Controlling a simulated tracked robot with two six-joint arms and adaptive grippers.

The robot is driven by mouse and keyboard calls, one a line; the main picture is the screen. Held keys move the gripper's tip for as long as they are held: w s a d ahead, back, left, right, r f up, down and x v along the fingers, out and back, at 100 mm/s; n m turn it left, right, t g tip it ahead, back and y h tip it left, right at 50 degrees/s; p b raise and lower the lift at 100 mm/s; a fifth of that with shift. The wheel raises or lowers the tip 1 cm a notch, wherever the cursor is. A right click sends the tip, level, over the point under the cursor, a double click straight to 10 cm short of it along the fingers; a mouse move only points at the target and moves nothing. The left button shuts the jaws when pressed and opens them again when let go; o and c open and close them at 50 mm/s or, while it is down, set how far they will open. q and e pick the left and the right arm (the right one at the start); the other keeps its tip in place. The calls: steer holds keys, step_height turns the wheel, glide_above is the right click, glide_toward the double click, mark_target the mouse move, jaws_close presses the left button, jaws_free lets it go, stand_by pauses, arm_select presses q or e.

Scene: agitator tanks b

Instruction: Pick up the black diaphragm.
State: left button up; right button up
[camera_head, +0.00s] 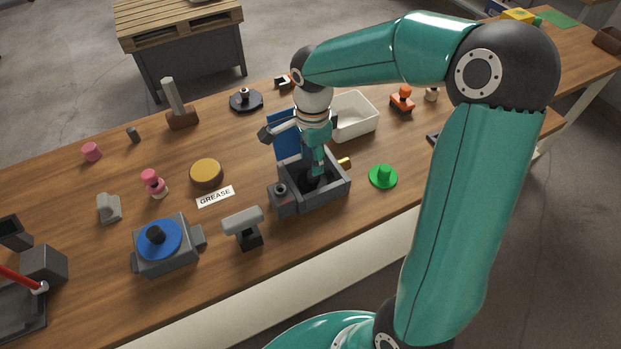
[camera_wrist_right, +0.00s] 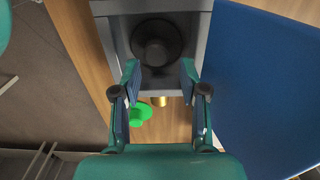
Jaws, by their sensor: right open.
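The black diaphragm (camera_wrist_right: 157,42) is a round dark piece with a raised centre. It lies inside an open grey box (camera_head: 333,191), and in the head view my right gripper largely hides it. My right gripper (camera_head: 313,172) reaches down into the box from above. In the right wrist view my right gripper (camera_wrist_right: 158,75) is open, its two fingers apart and nothing between them; the diaphragm appears just beyond the fingertips. I cannot tell whether a finger touches it. My left gripper is not in view.
A blue panel (camera_head: 288,146) stands at the box's back. A green diaphragm (camera_head: 383,177) lies to the right, and a blue one (camera_head: 158,239) sits on a grey housing at left. A white bin (camera_head: 355,116) stands behind. A grey T-shaped piece (camera_head: 243,226) stands front left.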

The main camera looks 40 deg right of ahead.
mark_target(313, 178)
steer(key=shift+s+f+p, duration=0.2)
steer(key=shift+f+p, duration=0.3)
steer(key=shift+f, duration=2.15)
jaws_close()
